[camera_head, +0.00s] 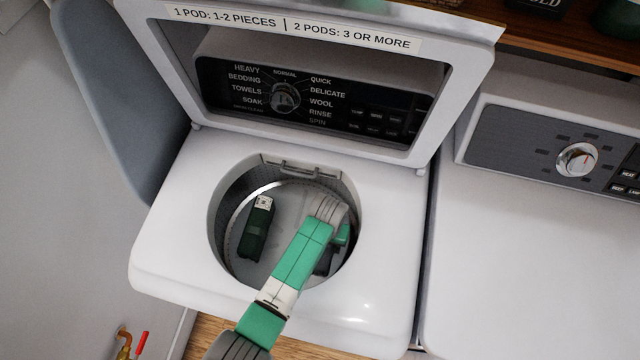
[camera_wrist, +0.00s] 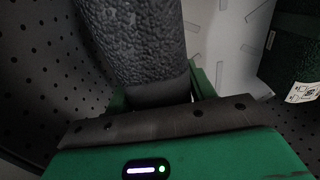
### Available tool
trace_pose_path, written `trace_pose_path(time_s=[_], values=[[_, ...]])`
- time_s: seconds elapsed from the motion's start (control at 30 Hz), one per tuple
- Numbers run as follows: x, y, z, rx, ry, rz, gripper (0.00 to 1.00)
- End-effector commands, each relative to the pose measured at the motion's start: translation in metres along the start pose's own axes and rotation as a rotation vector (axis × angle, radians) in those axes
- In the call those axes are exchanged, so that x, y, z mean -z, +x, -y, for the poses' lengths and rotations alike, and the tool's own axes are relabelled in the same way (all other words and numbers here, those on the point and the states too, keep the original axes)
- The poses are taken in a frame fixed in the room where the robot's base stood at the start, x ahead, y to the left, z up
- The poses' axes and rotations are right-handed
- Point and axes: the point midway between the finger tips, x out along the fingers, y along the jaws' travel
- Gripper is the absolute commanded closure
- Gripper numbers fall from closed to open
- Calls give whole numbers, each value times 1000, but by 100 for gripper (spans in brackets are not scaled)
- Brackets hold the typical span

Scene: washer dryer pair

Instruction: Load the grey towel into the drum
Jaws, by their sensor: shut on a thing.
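My gripper (camera_head: 341,236) is down inside the drum of the open top-load washer, at the right side of the opening. It is shut on the grey towel, a dark, rough-textured roll. The towel (camera_wrist: 135,42) runs up between the green fingers in the wrist view. In the head view only a small dark part of the towel (camera_head: 323,262) shows beside my gripper; my arm hides the rest. The drum (camera_head: 290,205) has a pale bottom and perforated grey walls, which show around the towel in the wrist view.
The washer's lid (camera_head: 455,95) is raised. The opening's rim (camera_head: 213,235) surrounds my arm. A dryer (camera_head: 540,240) stands to the right.

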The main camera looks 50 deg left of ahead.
Motion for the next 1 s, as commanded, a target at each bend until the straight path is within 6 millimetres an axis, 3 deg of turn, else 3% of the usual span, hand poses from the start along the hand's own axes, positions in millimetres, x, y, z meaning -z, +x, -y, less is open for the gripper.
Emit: trace_pose_path(time_s=[0.03, 0.23, 0.4, 0.8, 0.83, 0.93, 1.0], values=[[1, 9, 0, 1, 0, 0, 77], [1, 19, 0, 0, 0, -1, 77], [1, 48, 0, 1, 0, -1, 77], [1, 54, 0, -1, 0, -2, 77], [1, 54, 0, 0, 0, -2, 44], [1, 53, 0, 0, 0, -2, 24], [1, 53, 0, 0, 0, -1, 24]])
